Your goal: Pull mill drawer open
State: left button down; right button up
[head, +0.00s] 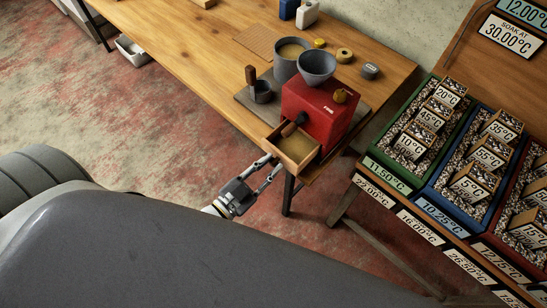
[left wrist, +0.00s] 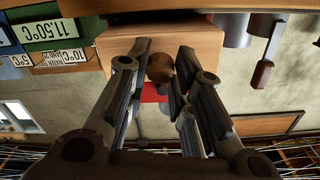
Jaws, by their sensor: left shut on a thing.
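The red mill (head: 318,108) stands near the table's front corner, with a grey funnel hopper (head: 316,65) on top. Its wooden drawer (head: 293,148) sticks out from the front, showing a hollow with brownish contents. My left gripper (head: 269,167) is at the drawer's front face. In the left wrist view the drawer's wooden front (left wrist: 205,45) fills the upper middle, and a round brown knob (left wrist: 160,68) sits between the fingers of my left gripper (left wrist: 163,58), which is shut on it. The knob is hidden in the head view. My right gripper is not in view.
The wooden table (head: 180,40) carries a grey pot (head: 289,56), a small dark cup with a wooden handle (head: 261,92) and a tape-like roll (head: 344,55). At right, a rack holds green (head: 383,172) and blue trays (head: 437,205) of labelled boxes.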

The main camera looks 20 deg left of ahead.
pick_arm(q)
jog(key=c, duration=1.2)
grip_release()
jog(key=v, duration=1.2)
